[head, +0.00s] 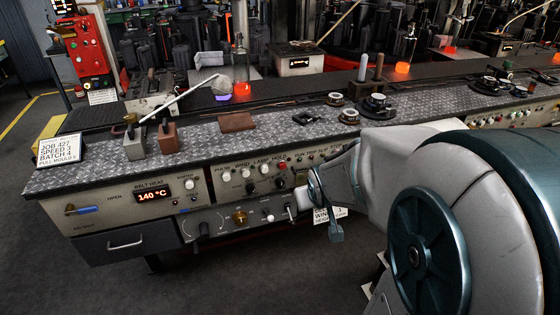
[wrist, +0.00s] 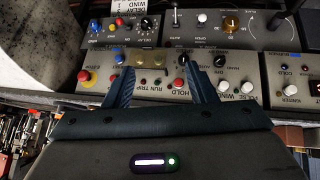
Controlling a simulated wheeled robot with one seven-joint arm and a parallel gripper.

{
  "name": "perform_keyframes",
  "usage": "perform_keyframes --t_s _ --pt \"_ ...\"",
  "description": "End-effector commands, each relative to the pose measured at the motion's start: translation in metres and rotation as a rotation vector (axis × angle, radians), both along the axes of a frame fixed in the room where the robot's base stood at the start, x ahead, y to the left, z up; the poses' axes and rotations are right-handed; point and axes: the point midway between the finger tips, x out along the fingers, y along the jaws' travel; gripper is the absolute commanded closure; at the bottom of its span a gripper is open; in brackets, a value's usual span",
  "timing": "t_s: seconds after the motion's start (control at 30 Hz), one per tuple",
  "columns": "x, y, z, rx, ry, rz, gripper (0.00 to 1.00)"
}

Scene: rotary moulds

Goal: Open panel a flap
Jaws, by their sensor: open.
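My gripper (wrist: 160,68) is open and empty in the wrist view. Its two dark blue fingers point at the console's sloping front, one either side of a small brass-coloured plate (wrist: 149,58) above the RUN and TRIP labels. I cannot tell whether this plate is the flap of panel a, or whether the fingers touch anything. In the head view the console (head: 230,186) runs across the middle, and my arm covers its right part. No panel there is readably marked as a.
Red buttons (wrist: 179,84), several knobs and a lever (wrist: 177,18) crowd the panels near the fingers. In the head view a drawer (head: 125,244) is at lower left.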

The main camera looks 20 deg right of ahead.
Motion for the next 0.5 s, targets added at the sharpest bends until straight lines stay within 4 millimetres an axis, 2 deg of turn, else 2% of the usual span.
perform_keyframes --t_s 0.03,0.2,0.3,0.5 --pt "0.013 -0.012 -0.029 -0.013 -0.037 0.008 0.49" --pt "0.051 -0.04 -0.079 -0.037 -0.205 0.067 0.49" --pt "0.066 -0.054 -0.107 -0.029 -0.311 0.103 0.49" --pt "0.082 -0.075 -0.158 0.024 -0.543 0.156 0.49"
